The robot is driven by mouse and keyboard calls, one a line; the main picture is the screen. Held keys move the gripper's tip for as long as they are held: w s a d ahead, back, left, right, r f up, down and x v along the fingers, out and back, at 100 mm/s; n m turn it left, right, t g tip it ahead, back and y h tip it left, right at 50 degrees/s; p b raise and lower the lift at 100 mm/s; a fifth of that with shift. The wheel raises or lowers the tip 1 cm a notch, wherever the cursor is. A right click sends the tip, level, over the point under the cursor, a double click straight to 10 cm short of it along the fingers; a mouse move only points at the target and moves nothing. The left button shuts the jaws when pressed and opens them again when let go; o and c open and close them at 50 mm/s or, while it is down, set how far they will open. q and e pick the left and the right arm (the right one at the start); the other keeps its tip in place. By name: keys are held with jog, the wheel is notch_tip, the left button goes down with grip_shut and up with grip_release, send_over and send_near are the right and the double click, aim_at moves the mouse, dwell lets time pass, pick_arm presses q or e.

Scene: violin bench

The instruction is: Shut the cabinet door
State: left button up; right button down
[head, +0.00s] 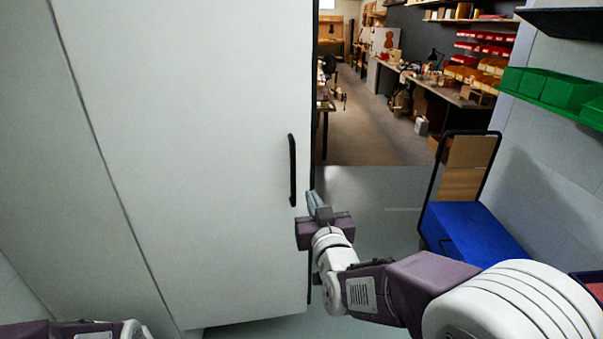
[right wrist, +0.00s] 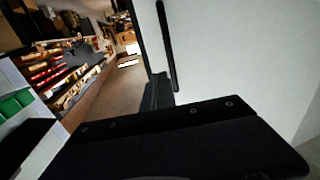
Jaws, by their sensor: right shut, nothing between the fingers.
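The cabinet door (head: 200,150) is a tall, plain white panel that fills much of the left half of the head view. Its black vertical bar handle (head: 292,170) is near its right edge. My right gripper (head: 312,200) is shut and empty, at the door's right edge, just below and right of the handle. I cannot tell whether it touches the door. In the right wrist view the fingers (right wrist: 157,92) point toward the lower end of the handle (right wrist: 166,45), with the white door (right wrist: 240,60) to the right. My left gripper is not in view.
Another white panel (head: 60,180) lies left of the door, beyond a dark seam. Right of my right arm stand a blue cart (head: 470,235) with a black frame and a shelf of green bins (head: 550,88). Open floor (head: 370,200) lies behind the gripper, leading to workbenches.

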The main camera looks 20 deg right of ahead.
aim_at(300, 166)
jog(key=w, duration=0.4)
jog(key=w+d+p, duration=0.1)
jog(key=w, duration=0.4)
jog(key=w+p, duration=0.1)
jog(key=w, duration=0.4)
jog(key=shift+d+f, duration=0.1)
jog(key=shift+d, duration=0.05)
